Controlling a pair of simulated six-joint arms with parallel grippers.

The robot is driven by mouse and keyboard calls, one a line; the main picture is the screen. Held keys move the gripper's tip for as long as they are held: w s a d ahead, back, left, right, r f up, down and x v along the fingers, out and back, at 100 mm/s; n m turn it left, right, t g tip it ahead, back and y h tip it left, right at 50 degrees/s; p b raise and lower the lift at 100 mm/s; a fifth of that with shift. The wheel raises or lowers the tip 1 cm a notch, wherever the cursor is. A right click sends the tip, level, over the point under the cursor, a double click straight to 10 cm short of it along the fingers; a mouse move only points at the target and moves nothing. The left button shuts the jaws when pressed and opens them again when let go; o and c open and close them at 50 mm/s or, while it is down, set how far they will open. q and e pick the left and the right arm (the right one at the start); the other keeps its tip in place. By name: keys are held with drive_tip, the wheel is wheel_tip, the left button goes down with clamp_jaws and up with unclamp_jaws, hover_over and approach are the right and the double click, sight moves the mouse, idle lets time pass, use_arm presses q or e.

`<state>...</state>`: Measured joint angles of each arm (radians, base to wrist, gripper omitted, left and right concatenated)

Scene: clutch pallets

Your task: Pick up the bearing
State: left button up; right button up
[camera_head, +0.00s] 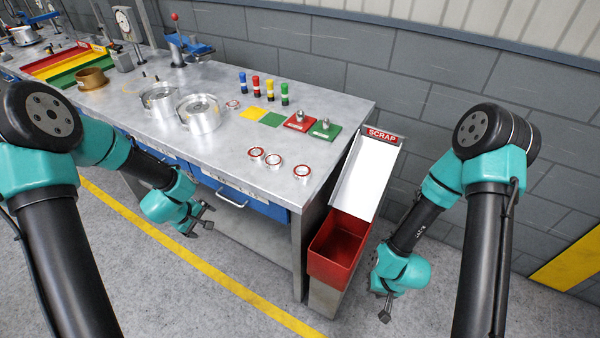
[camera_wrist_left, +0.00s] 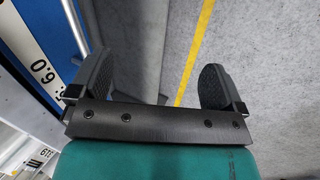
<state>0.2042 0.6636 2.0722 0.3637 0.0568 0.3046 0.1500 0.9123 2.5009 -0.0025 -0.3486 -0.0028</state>
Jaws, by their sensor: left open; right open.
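Several small ring-shaped bearings with red edges lie on the metal workbench in the head view. A group of three, with one bearing (camera_head: 256,154), a second bearing (camera_head: 273,160) and a third bearing (camera_head: 302,171), is near the front right. Another similar ring (camera_head: 233,104) lies farther back. My left gripper (camera_head: 203,222) hangs in front of the bench, below its top. In the left wrist view the left gripper (camera_wrist_left: 158,85) is open and empty over the floor. My right gripper (camera_head: 385,308) is low, right of the scrap bin, open and away from the bearings.
The workbench (camera_head: 335,110) has two metal housings (camera_head: 200,112), coloured cylinders (camera_head: 256,86), yellow and green squares, and red and green blocks (camera_head: 325,130). A red scrap bin (camera_head: 338,246) with a white chute stands at its right end.

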use_arm(q)
drive_tip(key=w+d+r, duration=0.1)
drive_tip(key=w+r, duration=0.2)
drive_tip(key=r, duration=0.1)
drive_tip(key=w+d+r+n+h, duration=0.1)
drive_tip(key=w+d+r, duration=0.1)
drive_tip(key=w+r, duration=0.2)
drive_tip(key=w+d+r+n+h, duration=0.1)
drive_tip(key=w+d+r, duration=0.1)
drive_tip(key=r, duration=0.3)
drive_tip(key=shift+w, duration=0.7)
wheel_tip(320, 180, up, 17)
drive_tip(key=m+g+y, duration=0.2)
drive_tip(key=g+y, duration=0.2)
drive_tip(key=y, duration=0.1)
hover_over(297, 168)
drive_tip(key=d, duration=0.2)
drive_tip(key=shift+s+a+f, duration=0.1)
drive_tip(key=shift+s+a, duration=0.1)
drive_tip(key=shift+s, duration=0.2)
wheel_tip(297, 168, down, 12)
drive_tip(key=shift+f, duration=0.15)
drive_tip(key=shift+f, duration=0.1)
